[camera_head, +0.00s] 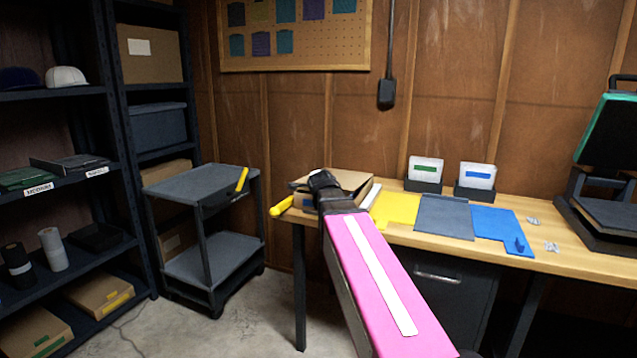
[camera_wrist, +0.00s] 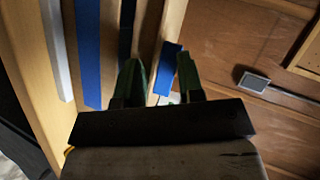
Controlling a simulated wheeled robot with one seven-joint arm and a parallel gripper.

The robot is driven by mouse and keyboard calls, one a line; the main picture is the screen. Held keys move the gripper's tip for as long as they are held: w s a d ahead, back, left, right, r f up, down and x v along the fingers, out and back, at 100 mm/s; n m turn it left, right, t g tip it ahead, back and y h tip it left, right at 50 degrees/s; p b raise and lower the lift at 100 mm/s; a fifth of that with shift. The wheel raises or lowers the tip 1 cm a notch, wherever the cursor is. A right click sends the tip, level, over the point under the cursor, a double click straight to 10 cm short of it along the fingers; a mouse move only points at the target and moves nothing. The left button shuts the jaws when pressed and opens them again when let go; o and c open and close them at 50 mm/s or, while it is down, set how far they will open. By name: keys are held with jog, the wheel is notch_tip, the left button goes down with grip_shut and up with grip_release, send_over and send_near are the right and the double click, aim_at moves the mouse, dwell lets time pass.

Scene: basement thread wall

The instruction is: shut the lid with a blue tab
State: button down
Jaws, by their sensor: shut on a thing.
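A brown cardboard box (camera_head: 352,181) stands at the left end of the wooden bench, its top tilted. The dark end of my arm is in front of it and covers much of it. In the wrist view my gripper (camera_wrist: 163,75) has dark green fingers closed in on a blue tab (camera_wrist: 168,68), which shows between the fingertips. The fingers hide part of it, and a small white patch shows below. The head view does not show the fingertips clearly or the tab, so I cannot tell how far the lid is from its box.
The bench (camera_head: 400,236) holds yellow, grey and blue sheets. Behind them stand two white cards, one green-marked (camera_head: 425,170), one blue-marked (camera_head: 478,174). A press (camera_head: 605,150) stands at right. A grey cart (camera_head: 205,185) and shelves are at left, with free floor before them.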

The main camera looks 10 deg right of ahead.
jog(key=shift+w+d+f, duration=0.1)
jog(key=shift+w+d, duration=0.45)
jog(key=c, duration=1)
grip_release()
jog(key=shift+o, duration=1)
jog(key=shift+w+d+f, duration=0.1)
jog(key=shift+w+d, duration=0.05)
jog(key=shift+d, duration=0.4)
jog(key=v, duration=1.1)
jog(key=shift+a, duration=0.2)
